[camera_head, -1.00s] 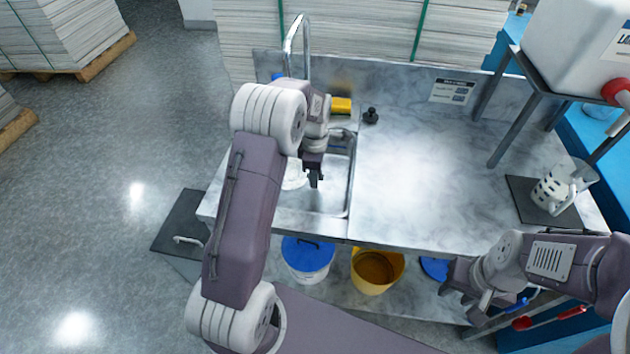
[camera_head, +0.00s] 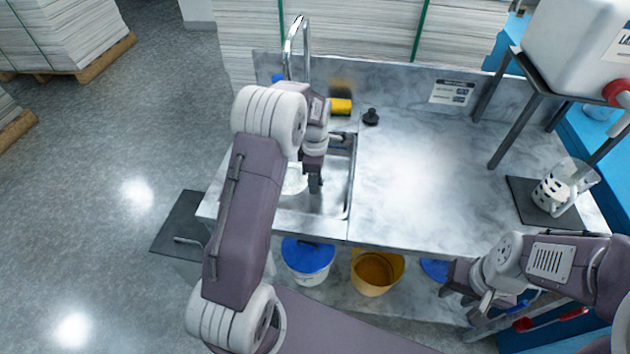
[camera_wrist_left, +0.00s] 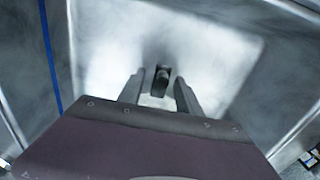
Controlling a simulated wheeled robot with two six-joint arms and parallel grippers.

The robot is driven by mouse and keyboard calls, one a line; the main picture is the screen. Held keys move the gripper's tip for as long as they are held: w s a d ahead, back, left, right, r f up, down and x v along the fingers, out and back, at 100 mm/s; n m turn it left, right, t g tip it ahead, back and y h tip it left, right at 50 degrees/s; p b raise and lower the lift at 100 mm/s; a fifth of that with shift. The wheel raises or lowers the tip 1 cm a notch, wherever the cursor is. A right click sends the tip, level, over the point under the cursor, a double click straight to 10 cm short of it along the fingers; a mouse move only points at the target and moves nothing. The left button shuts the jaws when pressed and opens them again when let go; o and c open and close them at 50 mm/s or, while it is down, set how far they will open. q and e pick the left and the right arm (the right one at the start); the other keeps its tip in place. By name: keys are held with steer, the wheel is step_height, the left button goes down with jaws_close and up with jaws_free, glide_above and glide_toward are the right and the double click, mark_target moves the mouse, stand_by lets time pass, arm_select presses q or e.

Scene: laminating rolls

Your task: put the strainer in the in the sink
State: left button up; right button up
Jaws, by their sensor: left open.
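My left gripper (camera_head: 315,184) points down into the steel sink (camera_head: 335,200). Its two fingers stand apart in the left wrist view (camera_wrist_left: 165,90). A small dark piece (camera_wrist_left: 160,82) with a pale patch below it shows between the fingertips, apart from both. I cannot tell whether it is the strainer or part of the drain. A white round thing (camera_head: 294,181) lies in the sink, partly hidden by my left arm. A black knobbed piece (camera_head: 371,117) stands on the counter behind the sink's right edge. My right gripper (camera_head: 462,300) is at the lower right, empty, with its fingers apart.
The marble counter (camera_head: 430,180) right of the sink is mostly clear. A yellow sponge-like block (camera_head: 341,106) and the faucet (camera_head: 296,45) are behind the sink. A white perforated holder (camera_head: 555,190) stands at the right. Blue-lidded (camera_head: 308,258) and yellow (camera_head: 375,272) buckets are below.

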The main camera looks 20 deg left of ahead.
arm_select(q)
step_height(320, 180, up, 11)
steer(key=p, duration=0.2)
steer(key=shift+r, duration=0.15)
